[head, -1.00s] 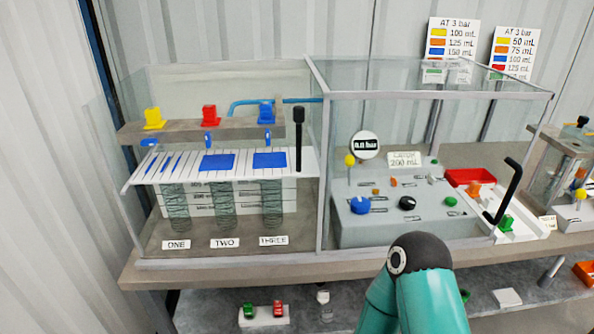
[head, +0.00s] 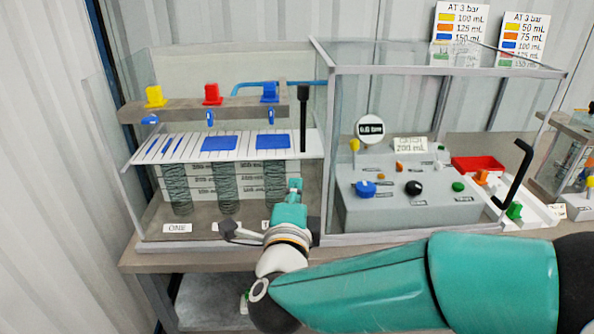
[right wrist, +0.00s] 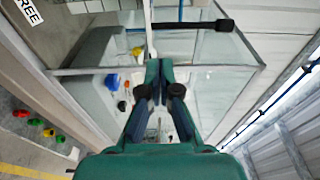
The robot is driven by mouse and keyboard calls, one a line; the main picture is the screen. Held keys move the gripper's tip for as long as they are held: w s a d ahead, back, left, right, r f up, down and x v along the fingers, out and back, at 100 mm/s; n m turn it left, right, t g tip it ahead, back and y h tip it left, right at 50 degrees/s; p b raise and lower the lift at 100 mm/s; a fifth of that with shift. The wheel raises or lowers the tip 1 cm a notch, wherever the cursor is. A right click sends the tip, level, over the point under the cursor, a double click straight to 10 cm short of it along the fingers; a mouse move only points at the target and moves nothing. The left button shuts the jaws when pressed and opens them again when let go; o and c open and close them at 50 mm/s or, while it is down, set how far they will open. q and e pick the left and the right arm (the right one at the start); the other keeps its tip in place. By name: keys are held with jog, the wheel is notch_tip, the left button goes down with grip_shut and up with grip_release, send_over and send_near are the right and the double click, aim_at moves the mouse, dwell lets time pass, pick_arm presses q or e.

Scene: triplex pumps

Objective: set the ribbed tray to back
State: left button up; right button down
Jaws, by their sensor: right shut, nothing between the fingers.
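The ribbed tray (head: 188,147) is a white slatted panel with blue patches, lying level in the left glass case above the springs in the head view. A black upright handle (head: 303,118) stands at its right end. What looks like this handle (right wrist: 190,25) also crosses the top of the right wrist view. My right gripper (head: 295,187) is shut and empty, below the handle and in front of the case's right part. Its fingers (right wrist: 157,85) show close together in the right wrist view. My left gripper is not in view.
Yellow, red and blue blocks (head: 212,94) sit on the shelf behind the tray. The right glass case (head: 440,70) holds a grey knob panel (head: 400,212). A black bent handle (head: 517,172) is at its right. My right arm crosses the front of the bench.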

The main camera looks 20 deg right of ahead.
aim_at(302, 146)
pick_arm(q)
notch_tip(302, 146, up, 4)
jog(key=p, duration=0.4)
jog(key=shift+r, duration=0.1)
pick_arm(e)
jog(key=x, duration=1.4)
jog(key=shift+s, duration=0.1)
